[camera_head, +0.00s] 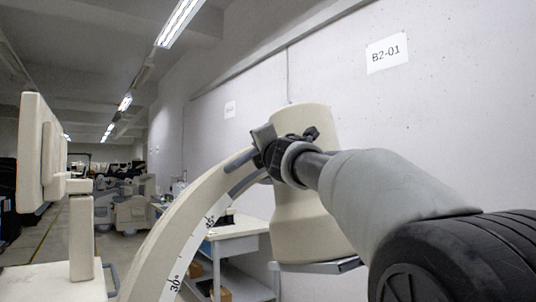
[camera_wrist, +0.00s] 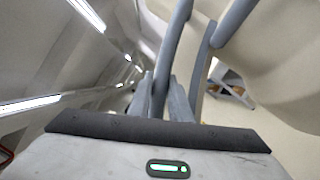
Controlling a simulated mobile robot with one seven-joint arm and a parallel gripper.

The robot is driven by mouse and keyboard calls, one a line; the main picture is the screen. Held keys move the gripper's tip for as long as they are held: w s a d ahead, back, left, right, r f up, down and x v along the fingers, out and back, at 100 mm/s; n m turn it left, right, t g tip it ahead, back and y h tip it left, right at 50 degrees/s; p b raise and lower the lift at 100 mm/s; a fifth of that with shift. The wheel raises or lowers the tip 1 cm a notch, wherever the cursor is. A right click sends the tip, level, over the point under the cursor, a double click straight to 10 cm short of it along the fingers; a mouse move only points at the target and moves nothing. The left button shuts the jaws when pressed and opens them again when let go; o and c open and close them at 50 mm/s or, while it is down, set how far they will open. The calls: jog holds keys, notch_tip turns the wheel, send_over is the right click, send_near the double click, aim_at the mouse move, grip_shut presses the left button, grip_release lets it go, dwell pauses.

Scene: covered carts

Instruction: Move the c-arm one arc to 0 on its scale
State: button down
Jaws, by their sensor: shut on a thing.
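The c-arm's beige arc (camera_head: 185,222) curves up from the lower left to a large beige cylindrical head (camera_head: 305,225). Its white scale (camera_head: 190,255) shows the marks 30° and 45°; no 0 mark or pointer is in view. A grey handle (camera_head: 240,178) runs along the upper part of the arc. My gripper (camera_head: 264,150) is at the top of the arc by the head, shut on this handle. In the wrist view the grey handle (camera_wrist: 174,40) passes between my fingers (camera_wrist: 161,100).
A beige monitor on a post (camera_head: 80,235) stands at the left. A white table (camera_head: 235,232) is behind the arc. Carts (camera_head: 130,205) stand farther back. A concrete wall with a sign B2-01 (camera_head: 387,53) runs along the right.

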jog(key=shift+s+a, duration=0.15)
jog(key=shift+a, duration=0.15)
jog(key=c, duration=2)
grip_release()
jog(key=o, duration=0.4)
jog(key=shift+w, duration=0.25)
jog(key=shift+c, duration=0.2)
jog(key=shift+d, duration=0.1)
jog(key=shift+s, duration=0.1)
jog(key=b+v, duration=0.3)
jog(key=v, duration=1.4)
jog(key=shift+s, duration=0.15)
jog(key=shift+d+f, duration=0.1)
